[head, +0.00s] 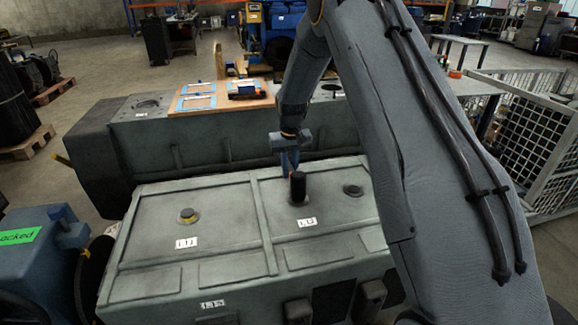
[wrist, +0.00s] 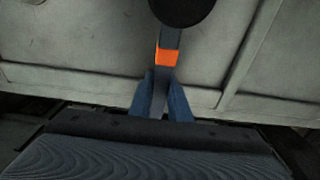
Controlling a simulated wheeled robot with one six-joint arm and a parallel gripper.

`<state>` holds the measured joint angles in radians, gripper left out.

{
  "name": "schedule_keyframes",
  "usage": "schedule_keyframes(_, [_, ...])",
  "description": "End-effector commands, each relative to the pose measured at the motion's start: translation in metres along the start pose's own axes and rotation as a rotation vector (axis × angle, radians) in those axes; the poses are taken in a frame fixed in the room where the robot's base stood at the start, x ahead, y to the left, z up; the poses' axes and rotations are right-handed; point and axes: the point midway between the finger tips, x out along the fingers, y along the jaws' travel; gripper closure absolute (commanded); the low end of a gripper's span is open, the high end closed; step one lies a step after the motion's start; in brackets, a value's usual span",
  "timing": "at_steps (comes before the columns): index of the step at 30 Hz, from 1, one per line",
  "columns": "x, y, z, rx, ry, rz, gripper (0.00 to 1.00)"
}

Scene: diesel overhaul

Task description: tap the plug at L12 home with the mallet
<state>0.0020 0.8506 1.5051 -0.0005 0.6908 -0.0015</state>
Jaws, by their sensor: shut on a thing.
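My gripper (head: 289,158) is shut on the mallet's handle, above the grey engine block. In the wrist view my gripper (wrist: 162,100) has its blue fingers on either side of the dark handle, which has an orange band. The mallet's black head (head: 298,187) stands out as an upright dark cylinder over the middle opening, behind a white label (head: 307,222) that seems to read L12. The black head also shows in the wrist view (wrist: 182,10), cut by the top edge. The plug at L12 is hidden; whether the head touches it I cannot tell.
Another round opening (head: 352,190) lies to the right. A wooden board (head: 222,102) with blue frames rests behind the block. A wire cage (head: 525,130) stands at right.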

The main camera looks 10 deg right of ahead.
Motion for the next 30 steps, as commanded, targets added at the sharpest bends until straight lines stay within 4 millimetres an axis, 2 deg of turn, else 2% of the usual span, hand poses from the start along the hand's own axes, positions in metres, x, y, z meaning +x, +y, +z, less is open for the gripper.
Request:
schedule_keyframes(8, [-0.005,0.0,0.003,0.0,-0.01,0.0,1.0])
schedule_keyframes(19, [-0.041,0.0,-0.004,0.0,-0.006,0.0,1.0])
schedule_keyframes(30, [-0.045,0.0,-0.003,0.0,0.007,0.0,1.0])
